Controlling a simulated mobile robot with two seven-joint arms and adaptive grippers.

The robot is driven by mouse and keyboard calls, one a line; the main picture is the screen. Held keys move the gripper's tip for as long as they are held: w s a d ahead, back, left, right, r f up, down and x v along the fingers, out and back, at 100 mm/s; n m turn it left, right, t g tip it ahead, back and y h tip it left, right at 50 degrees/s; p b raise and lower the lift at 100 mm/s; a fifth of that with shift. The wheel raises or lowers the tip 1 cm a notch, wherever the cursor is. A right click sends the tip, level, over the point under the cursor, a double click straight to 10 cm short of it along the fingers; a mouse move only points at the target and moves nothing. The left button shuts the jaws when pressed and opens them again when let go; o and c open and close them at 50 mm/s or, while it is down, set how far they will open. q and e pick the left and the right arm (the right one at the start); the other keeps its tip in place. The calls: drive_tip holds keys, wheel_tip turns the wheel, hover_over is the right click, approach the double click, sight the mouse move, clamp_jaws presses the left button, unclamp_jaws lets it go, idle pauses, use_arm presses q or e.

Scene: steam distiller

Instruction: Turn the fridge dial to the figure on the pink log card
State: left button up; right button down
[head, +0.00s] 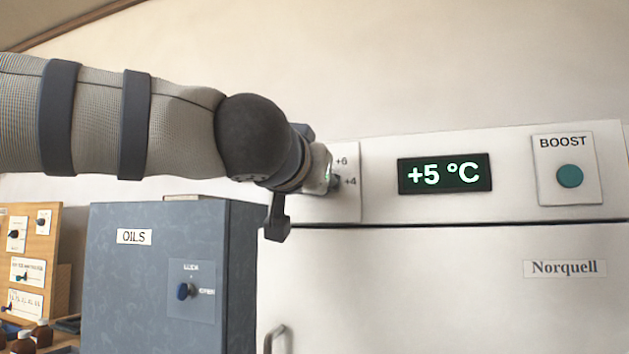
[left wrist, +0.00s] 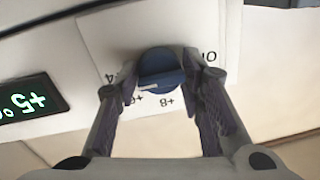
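The fridge dial (left wrist: 160,68) is a round blue knob with a white mark, set on a white plate (left wrist: 92,35) with printed figures. In the left wrist view the figures appear upside down, and the mark lies near the 6. My left gripper (left wrist: 163,65) has its two fingers on either side of the knob and appears shut on it. In the head view my left arm hides most of the plate, with +6 and +4 showing. The fridge display (head: 444,175) reads +5 °C. The pink log card and my right gripper are not in view.
A BOOST button (head: 570,176) sits right of the display, above the Norquell fridge door (head: 440,290). A blue-grey OILS cabinet (head: 150,290) with its own knob stands to the left. A wooden panel (head: 40,245) with switches and brown bottles (head: 42,334) are at far left.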

use_arm(q)
drive_tip(key=shift+n, duration=0.4)
drive_tip(key=n, duration=0.8)
drive_tip(key=n+h, duration=0.1)
drive_tip(key=n, duration=0.7)
drive_tip(key=n+g, duration=0.1)
drive_tip(key=n, duration=0.7)
drive_tip(key=shift+r+h, duration=0.25)
drive_tip(key=shift+h, duration=0.15)
drive_tip(key=shift+n, duration=0.4)
drive_tip(key=o, duration=1.2)
drive_tip(key=shift+c, duration=0.2)
